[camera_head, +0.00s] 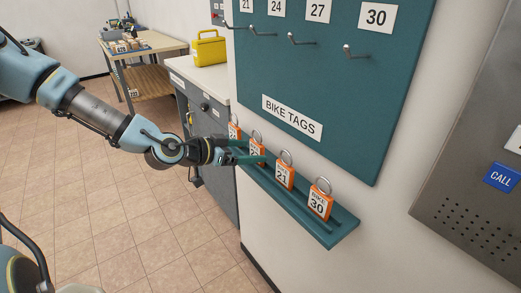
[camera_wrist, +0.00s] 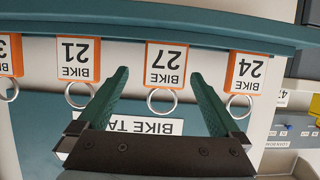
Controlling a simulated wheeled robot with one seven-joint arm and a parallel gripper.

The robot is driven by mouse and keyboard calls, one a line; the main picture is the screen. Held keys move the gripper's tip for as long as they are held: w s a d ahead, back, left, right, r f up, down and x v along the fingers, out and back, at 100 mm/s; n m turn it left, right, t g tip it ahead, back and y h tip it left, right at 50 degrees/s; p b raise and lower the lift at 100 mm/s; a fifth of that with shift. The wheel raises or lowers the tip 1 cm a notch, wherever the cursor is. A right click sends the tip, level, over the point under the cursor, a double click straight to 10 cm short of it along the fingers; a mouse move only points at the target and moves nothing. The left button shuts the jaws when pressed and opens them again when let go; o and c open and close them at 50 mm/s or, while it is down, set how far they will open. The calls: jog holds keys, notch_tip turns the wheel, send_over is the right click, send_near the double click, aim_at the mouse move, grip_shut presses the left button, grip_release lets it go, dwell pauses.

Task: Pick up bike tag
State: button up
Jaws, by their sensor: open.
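Several orange bike tags with white number labels and metal rings stand in a row on a teal ledge (camera_head: 337,234). They are tag 30 (camera_head: 319,200), tag 21 (camera_head: 284,173), tag 27 (camera_wrist: 165,66) and tag 24 (camera_wrist: 245,72). My gripper (camera_head: 262,153) is open at the ledge, by tag 27, which it partly hides in the head view. In the wrist view, which shows the labels upside down, my open gripper (camera_wrist: 160,95) has one finger on each side of tag 27's ring. Nothing is held, and I cannot tell whether the fingers touch it.
A teal board (camera_head: 320,80) above the ledge bears a "BIKE TAGS" label (camera_head: 292,116) and empty hooks (camera_head: 301,40) under number cards. A grey panel (camera_head: 470,190) is at the right. A counter (camera_head: 200,78) with a yellow case (camera_head: 209,48) stands behind. Floor at left is open.

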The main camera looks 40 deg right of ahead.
aim_at(264, 148)
jog(key=shift+x, duration=0.9)
jog(key=p+x, duration=0.2)
jog(key=x, duration=0.1)
jog(key=p+x, duration=0.1)
jog(key=shift+w+d+r, duration=0.1)
jog(key=shift+w+d, duration=0.15)
jog(key=shift+d, duration=0.1)
jog(key=shift+d+f, duration=0.25)
jog(key=c, duration=1.3)
jog(key=shift+r, duration=0.1)
